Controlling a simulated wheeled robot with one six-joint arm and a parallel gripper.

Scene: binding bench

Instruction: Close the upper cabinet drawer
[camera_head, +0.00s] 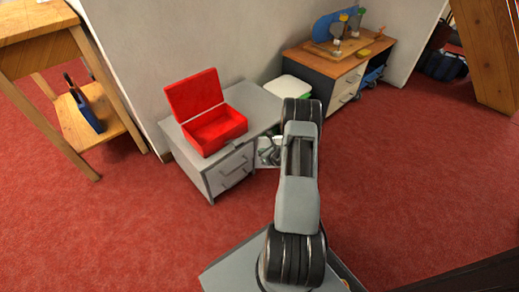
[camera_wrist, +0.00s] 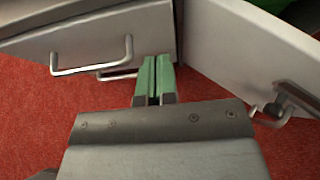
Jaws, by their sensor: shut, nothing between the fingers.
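The grey cabinet (camera_head: 203,172) stands against the wall in the head view, with two drawer fronts on its left side. The upper drawer (camera_head: 233,161) has a bar handle, and the lower drawer (camera_head: 234,180) has another below it. In the wrist view the upper drawer front (camera_wrist: 85,38) fills the top left, its handle overlapping the lower one. How far it stands out is unclear. My gripper (camera_wrist: 154,97) is shut and empty, its green fingertips close to the right end of this front; contact cannot be told. My arm hides the cabinet's right part in the head view.
A light panel with a handle (camera_wrist: 250,45) slants across the right of the wrist view, close to my fingers. An open red box (camera_head: 218,130) sits on the cabinet. A wooden table (camera_head: 40,55) stands left, another cabinet (camera_head: 345,85) behind. Red carpet in front is clear.

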